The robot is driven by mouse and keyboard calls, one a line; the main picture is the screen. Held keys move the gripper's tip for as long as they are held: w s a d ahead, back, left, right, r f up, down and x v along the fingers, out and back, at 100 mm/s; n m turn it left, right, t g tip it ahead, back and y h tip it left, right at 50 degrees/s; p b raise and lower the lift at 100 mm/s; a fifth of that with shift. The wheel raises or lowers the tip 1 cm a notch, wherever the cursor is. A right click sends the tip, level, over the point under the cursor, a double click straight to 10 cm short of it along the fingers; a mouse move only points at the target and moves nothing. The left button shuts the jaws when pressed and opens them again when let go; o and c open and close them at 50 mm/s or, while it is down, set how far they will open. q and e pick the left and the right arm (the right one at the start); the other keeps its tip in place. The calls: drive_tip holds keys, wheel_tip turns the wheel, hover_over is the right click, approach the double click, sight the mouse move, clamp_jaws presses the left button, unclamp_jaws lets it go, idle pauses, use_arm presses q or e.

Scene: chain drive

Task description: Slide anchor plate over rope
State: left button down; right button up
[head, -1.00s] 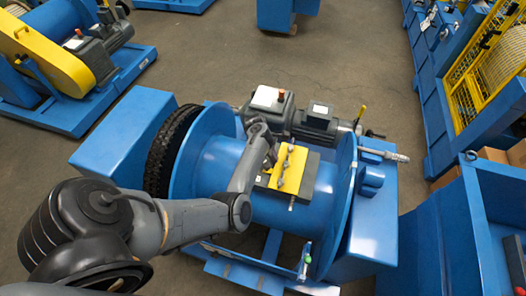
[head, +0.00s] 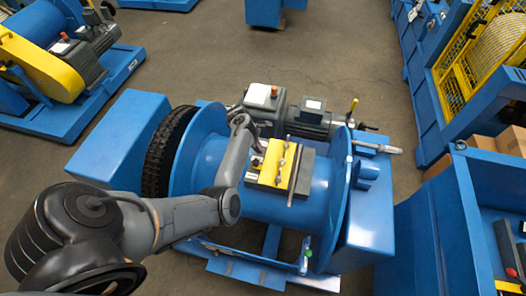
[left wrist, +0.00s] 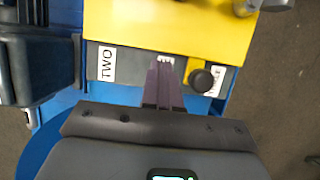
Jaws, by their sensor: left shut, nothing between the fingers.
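A yellow plate (head: 272,164) with metal fasteners lies on a dark block (head: 304,172) on top of the blue drum (head: 212,165). I take it as the anchor plate. A thin grey rod (head: 294,180) runs along its right side; I cannot tell whether this is the rope. My left gripper (head: 256,150) is at the plate's left edge, shut and empty. In the left wrist view its closed fingers (left wrist: 160,75) point at a dark strip with labels, one reading "TWO", beside the yellow plate (left wrist: 175,25). A black knob (left wrist: 202,80) is right of the fingers. My right gripper is out of view.
The drum sits between blue flanges, with a black chain ring (head: 160,155) at left and a grey motor (head: 310,120) behind. A metal fitting (head: 378,147) sticks out at right. A blue bin (head: 465,215) stands at far right. Grey floor is open behind.

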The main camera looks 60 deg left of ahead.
use_arm(q)
drive_tip(key=v, duration=0.6)
drive_tip(key=shift+r+p, duration=0.35)
drive_tip(key=shift+p, duration=0.05)
drive_tip(key=shift+d, duration=0.1)
